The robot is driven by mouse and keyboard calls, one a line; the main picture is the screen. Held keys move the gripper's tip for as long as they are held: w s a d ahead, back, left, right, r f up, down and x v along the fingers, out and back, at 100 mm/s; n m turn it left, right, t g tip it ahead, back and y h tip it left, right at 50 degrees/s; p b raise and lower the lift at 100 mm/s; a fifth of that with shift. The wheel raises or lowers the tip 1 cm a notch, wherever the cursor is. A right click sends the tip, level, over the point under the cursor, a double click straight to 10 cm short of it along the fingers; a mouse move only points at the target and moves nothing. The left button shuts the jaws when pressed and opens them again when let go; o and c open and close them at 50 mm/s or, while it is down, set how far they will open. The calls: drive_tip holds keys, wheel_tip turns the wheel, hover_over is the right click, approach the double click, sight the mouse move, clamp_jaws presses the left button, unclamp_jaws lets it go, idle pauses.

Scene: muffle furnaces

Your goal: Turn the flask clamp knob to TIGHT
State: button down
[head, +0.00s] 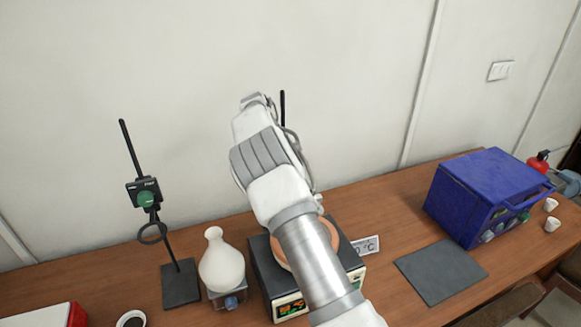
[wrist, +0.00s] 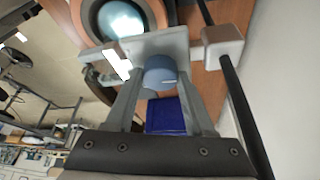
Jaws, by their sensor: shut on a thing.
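In the wrist view, a blue-grey round knob (wrist: 160,76) sits on a pale grey plate (wrist: 152,42), between the fingertips of my gripper (wrist: 161,70). My gripper is shut on this knob. Beside the plate, a pale block (wrist: 222,46) sits on a black rod (wrist: 242,112). Beyond the plate is a round glassy vessel (wrist: 122,20), seen inside a dark ring. No TIGHT mark or pointer can be read on the knob. In the head view, my arm hides the gripper and knob; only the rod's top (head: 282,105) shows behind it.
A hot plate (head: 262,272) lies under my arm. A blue furnace (head: 485,195) and a grey mat (head: 440,272) are right. The wall is close behind.

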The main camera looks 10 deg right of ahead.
drive_tip(key=shift+w+r+m+g+p, duration=0.2)
drive_tip(key=shift+m+g+p, duration=0.2)
drive_tip(key=shift+m+p, duration=0.5)
drive_tip(key=shift+d+f+m+g+y+p, duration=0.15)
drive_tip(key=shift+m+g+p, duration=0.1)
drive_tip(key=shift+m, duration=0.4)
drive_tip(key=shift+a+f+m+g+y+p, duration=0.1)
drive_tip(key=shift+m+g+y+p, duration=0.1)
drive_tip(key=shift+m, duration=0.45)
drive_tip(key=shift+m+g+y+p, duration=0.25)
drive_tip(key=shift+m+p, duration=0.05)
drive_tip(key=shift+m, duration=0.6)
drive_tip(key=shift+c, duration=1.3)
unclamp_jaws()
drive_tip(key=shift+d+r, duration=0.1)
drive_tip(key=shift+r, duration=0.05)
